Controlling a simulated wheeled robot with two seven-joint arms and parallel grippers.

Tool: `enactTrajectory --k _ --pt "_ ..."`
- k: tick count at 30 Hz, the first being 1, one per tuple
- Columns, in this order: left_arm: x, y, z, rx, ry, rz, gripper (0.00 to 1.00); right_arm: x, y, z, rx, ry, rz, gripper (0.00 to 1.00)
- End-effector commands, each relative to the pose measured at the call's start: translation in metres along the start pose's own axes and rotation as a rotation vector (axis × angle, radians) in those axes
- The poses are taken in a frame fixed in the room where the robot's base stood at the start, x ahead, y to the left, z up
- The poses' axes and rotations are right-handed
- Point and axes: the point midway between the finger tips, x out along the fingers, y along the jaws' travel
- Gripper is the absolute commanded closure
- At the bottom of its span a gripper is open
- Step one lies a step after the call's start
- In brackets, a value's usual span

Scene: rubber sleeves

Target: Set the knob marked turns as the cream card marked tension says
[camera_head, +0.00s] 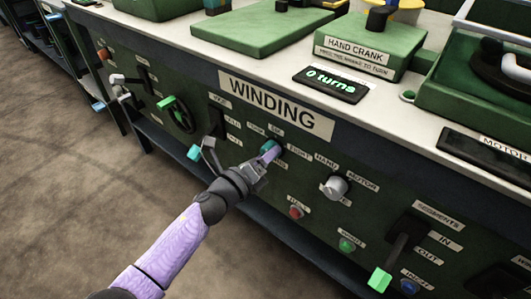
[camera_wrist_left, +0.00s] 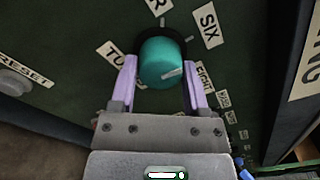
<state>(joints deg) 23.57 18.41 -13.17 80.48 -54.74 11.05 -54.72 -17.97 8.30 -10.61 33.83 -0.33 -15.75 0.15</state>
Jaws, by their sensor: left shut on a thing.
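The teal turns knob (camera_head: 277,147) is on the dark green front panel, below the WINDING sign, with small labels around it. In the left wrist view the knob (camera_wrist_left: 161,62) is between the labels SIX (camera_wrist_left: 207,24), EIGHT (camera_wrist_left: 204,77) and one starting TU (camera_wrist_left: 112,54). A small pale mark shows on the knob's face near EIGHT; I cannot tell its exact setting. My left gripper (camera_head: 268,155) is shut on the knob, with one lilac finger on each side (camera_wrist_left: 160,85). I see no cream tension card. My right gripper is not in view.
A grey knob (camera_head: 335,187) marked HAND and MOTOR is right of the turns knob. Red (camera_head: 296,212) and green (camera_head: 346,244) buttons are below. A display (camera_head: 332,84) on the bench reads 0 turns.

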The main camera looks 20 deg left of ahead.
Motion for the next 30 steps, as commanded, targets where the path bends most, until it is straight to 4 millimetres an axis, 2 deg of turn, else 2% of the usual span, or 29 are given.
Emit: enactTrajectory --k 18,30 --pt "0.000 -0.002 0.001 -0.580 0.001 0.002 1.00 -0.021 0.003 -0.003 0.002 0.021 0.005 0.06" --pt "0.000 -0.002 0.001 -0.891 0.001 0.001 1.00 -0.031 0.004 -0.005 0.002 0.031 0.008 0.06"
